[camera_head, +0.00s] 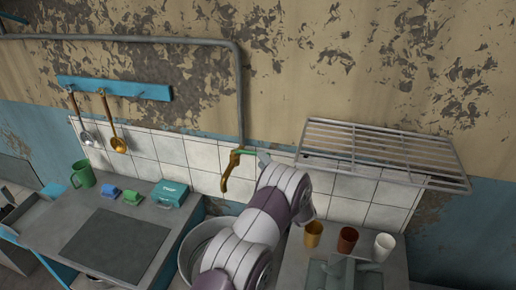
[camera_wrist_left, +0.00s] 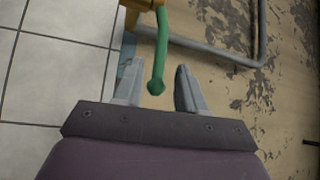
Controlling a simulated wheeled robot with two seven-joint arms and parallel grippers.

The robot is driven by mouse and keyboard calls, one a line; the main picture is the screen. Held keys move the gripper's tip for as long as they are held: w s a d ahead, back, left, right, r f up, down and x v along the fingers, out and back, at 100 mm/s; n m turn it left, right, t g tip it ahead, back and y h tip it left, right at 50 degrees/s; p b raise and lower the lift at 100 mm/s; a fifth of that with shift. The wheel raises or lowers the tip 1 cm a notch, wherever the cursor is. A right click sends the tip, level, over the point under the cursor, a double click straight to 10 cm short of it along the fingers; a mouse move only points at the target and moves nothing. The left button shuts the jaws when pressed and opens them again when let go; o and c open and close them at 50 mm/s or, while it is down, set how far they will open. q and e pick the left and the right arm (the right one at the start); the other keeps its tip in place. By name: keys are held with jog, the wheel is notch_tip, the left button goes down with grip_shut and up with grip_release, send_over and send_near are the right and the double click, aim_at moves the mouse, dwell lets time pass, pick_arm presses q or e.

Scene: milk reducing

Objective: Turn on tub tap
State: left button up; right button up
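The brass tap (camera_head: 229,171) sticks out from the tiled wall above the round metal tub (camera_head: 196,244), at the foot of a grey pipe. Its green handle (camera_head: 243,152) points right, towards my left gripper (camera_head: 263,158). My left arm hides part of the tub. In the left wrist view, the green handle (camera_wrist_left: 161,48) reaches down between the fingers of my left gripper (camera_wrist_left: 156,72). The fingers are apart, with a gap on each side of the handle. A bit of the brass body (camera_wrist_left: 141,5) shows at the top. My right gripper is not recognisable in view.
A wire rack (camera_head: 385,152) juts from the wall right of my left arm. Orange (camera_head: 313,234), brown (camera_head: 347,240) and white (camera_head: 383,247) cups stand on the right counter. A green mug (camera_head: 83,174) and teal box (camera_head: 170,193) stand on the left counter.

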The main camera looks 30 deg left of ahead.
aim_at(254, 154)
pick_arm(q)
jog(key=x, duration=0.2)
jog(key=p+x, duration=0.1)
jog(key=x, duration=0.2)
jog(key=shift+s+a, duration=0.2)
jog(key=shift+a, duration=0.15)
jog(key=shift+w+d, duration=0.1)
jog(key=shift+d, duration=0.2)
jog(key=shift+c, duration=0.7)
grip_shut()
pick_arm(e)
jog(key=shift+s+a+r, duration=0.15)
jog(key=shift+a+r, duration=0.05)
jog(key=shift+r, duration=0.9)
